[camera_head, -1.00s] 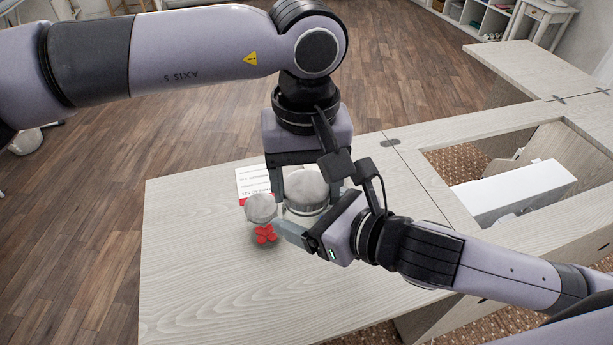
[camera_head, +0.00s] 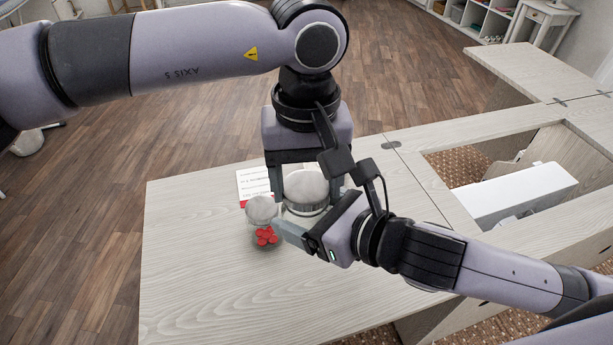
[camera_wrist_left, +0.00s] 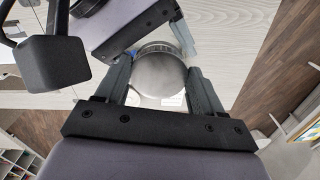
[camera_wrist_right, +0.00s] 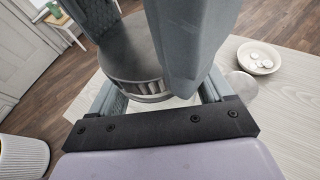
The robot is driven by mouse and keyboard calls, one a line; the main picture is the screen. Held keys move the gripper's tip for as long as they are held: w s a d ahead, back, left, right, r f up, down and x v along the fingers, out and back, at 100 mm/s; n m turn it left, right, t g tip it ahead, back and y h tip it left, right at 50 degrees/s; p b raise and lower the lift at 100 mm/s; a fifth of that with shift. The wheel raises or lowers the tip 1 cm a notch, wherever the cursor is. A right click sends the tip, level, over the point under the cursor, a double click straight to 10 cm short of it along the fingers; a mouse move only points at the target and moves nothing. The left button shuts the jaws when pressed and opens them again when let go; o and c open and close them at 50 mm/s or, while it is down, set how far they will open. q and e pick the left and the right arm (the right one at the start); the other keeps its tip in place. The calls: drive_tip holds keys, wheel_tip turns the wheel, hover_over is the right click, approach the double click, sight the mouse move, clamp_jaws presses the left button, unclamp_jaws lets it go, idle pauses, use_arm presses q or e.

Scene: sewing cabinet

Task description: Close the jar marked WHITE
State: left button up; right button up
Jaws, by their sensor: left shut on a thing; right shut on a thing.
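A jar stands on the pale wooden table top with a round grey lid (camera_head: 306,186) on its mouth. My left gripper (camera_head: 304,182) comes down from above, its fingers on opposite sides of the lid; the lid also shows between them in the left wrist view (camera_wrist_left: 160,76). My right gripper (camera_head: 300,228) reaches in from the right, low, with its fingers about the jar's body. The right wrist view shows the lid's ridged rim (camera_wrist_right: 140,88) close up. The jar's label and most of its glass are hidden by the grippers.
A second lidded jar (camera_head: 261,210) with red pieces stands close by on the left. A card (camera_head: 253,186) lies behind it. The right wrist view shows a bowl of white pieces (camera_wrist_right: 258,57). The table's front left is clear; an opening with a white box (camera_head: 515,190) lies right.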

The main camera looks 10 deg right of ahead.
use_arm(q)
drive_tip(key=shift+d+r, duration=0.1)
drive_tip(key=shift+r, duration=0.1)
idle(0.4)
drive_tip(key=shift+f, duration=0.75)
idle(0.6)
drive_tip(key=o, duration=0.7)
drive_tip(key=shift+c, duration=0.2)
drive_tip(key=shift+s, duration=0.1)
